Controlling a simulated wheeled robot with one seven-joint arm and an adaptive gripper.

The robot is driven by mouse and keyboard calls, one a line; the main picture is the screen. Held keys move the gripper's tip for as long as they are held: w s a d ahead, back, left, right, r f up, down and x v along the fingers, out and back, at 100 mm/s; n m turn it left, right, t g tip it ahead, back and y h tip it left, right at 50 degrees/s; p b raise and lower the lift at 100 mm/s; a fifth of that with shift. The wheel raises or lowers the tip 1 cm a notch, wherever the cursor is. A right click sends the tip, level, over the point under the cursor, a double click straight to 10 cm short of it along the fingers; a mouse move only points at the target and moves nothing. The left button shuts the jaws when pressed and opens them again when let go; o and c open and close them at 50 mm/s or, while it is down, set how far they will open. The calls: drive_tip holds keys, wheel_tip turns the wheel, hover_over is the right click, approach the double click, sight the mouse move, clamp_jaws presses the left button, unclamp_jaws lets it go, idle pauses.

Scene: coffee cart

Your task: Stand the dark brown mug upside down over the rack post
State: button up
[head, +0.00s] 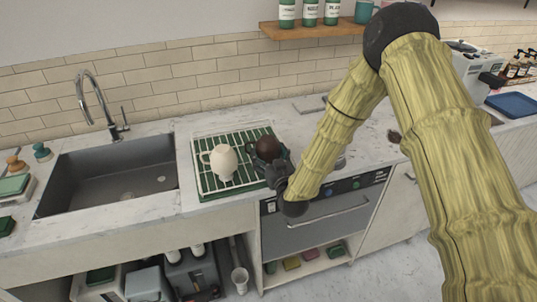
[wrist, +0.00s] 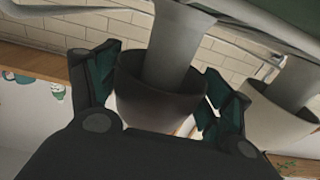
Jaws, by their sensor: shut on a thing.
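The dark brown mug (head: 267,147) is over the right part of the drying rack (head: 205,186) in the head view. In the wrist view the dark brown mug (wrist: 158,98) sits between the two fingers of my gripper (wrist: 160,95), which is shut on it. Its mouth faces the rack, so it is upside down. A grey rack post (wrist: 172,50) runs into its mouth. Whether the mug rests on the post is hidden. In the head view my gripper (head: 277,170) is in front of the mug and covers part of it.
A cream mug (head: 223,160) stands on the rack to the left; it also shows beside my right finger in the wrist view (wrist: 275,115), over another post. The sink (head: 110,175) lies left of the rack. Counter to the right is mostly clear.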

drive_tip(key=shift+f, duration=0.2)
idle(0.3)
drive_tip(key=o, duration=1.2)
drive_tip(key=shift+o, duration=0.2)
drive_tip(key=v, duration=1.2)
drive_tip(key=s+d+f+m+g+h+b, duration=0.1)
drive_tip(key=s+d+f+g+h, duration=0.1)
drive_tip(key=s+d+f+g, duration=0.55)
drive_tip(key=s+d+f+m+g+h+b, duration=0.1)
drive_tip(key=s+d+f+g, duration=0.1)
drive_tip(key=s+f, duration=1)
drive_tip(key=s+d+f+g+h, duration=0.1)
drive_tip(key=s+d+f+g, duration=0.1)
drive_tip(key=s, duration=0.4)
drive_tip(key=s+d+f+m+g, duration=0.1)
drive_tip(key=s+d+f+g, duration=0.2)
drive_tip(key=s, duration=0.4)
drive_tip(key=s+d+f+m+g+h, duration=0.1)
drive_tip(key=s+d+f+g, duration=0.1)
drive_tip(key=s+d+f, duration=0.2)
drive_tip(key=s+f, duration=0.2)
drive_tip(key=s, duration=0.1)
drive_tip(key=shift+f+g+h, duration=0.25)
drive_tip(key=shift+g+h, duration=0.05)
drive_tip(key=shift+g, duration=0.05)
